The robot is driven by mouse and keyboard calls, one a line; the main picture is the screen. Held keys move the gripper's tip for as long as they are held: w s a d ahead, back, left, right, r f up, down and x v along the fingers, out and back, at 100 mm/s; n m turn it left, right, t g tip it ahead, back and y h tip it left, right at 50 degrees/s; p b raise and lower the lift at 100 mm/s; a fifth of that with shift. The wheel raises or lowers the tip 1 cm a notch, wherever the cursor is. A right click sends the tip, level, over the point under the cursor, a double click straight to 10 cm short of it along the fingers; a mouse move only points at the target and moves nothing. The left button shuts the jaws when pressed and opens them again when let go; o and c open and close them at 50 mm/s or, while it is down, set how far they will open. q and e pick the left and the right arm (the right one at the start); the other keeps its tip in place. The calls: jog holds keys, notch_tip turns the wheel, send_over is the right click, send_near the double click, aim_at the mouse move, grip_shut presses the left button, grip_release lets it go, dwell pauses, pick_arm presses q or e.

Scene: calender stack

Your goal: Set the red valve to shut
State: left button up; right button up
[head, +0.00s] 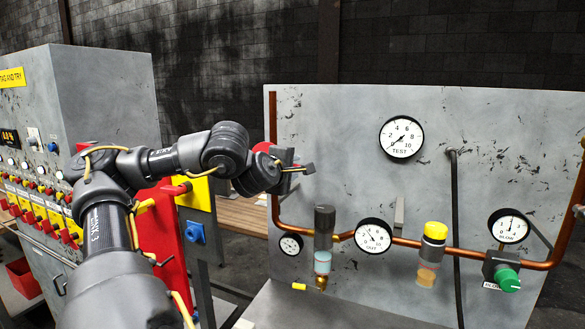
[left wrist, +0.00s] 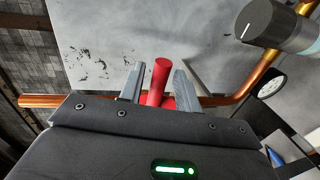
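The red valve (head: 263,147) shows in the head view as a small red patch behind my left gripper (head: 300,169), at the left end of the grey panel by the copper pipe. Most of it is hidden there. In the left wrist view the red valve (left wrist: 160,80) has a round red handle that sticks up from a wider red part on the pipe. My left gripper (left wrist: 158,68) is open, with one finger on each side of the handle. A narrow gap shows on both sides. My right gripper is not in view.
The grey panel (head: 330,120) carries a copper pipe (head: 465,257), dial gauges (head: 401,137), a grey-topped cylinder (head: 324,222), a yellow-capped filter (head: 434,235) and a green knob (head: 508,280). A grey control cabinet (head: 105,85) and a red upright (head: 160,240) stand at left.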

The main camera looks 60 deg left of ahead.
pick_arm(q)
jog(key=b+v, duration=0.4)
jog(key=v, duration=0.6)
jog(key=shift+s+b, duration=0.35)
jog(key=shift+s, duration=0.05)
dwell(0.4)
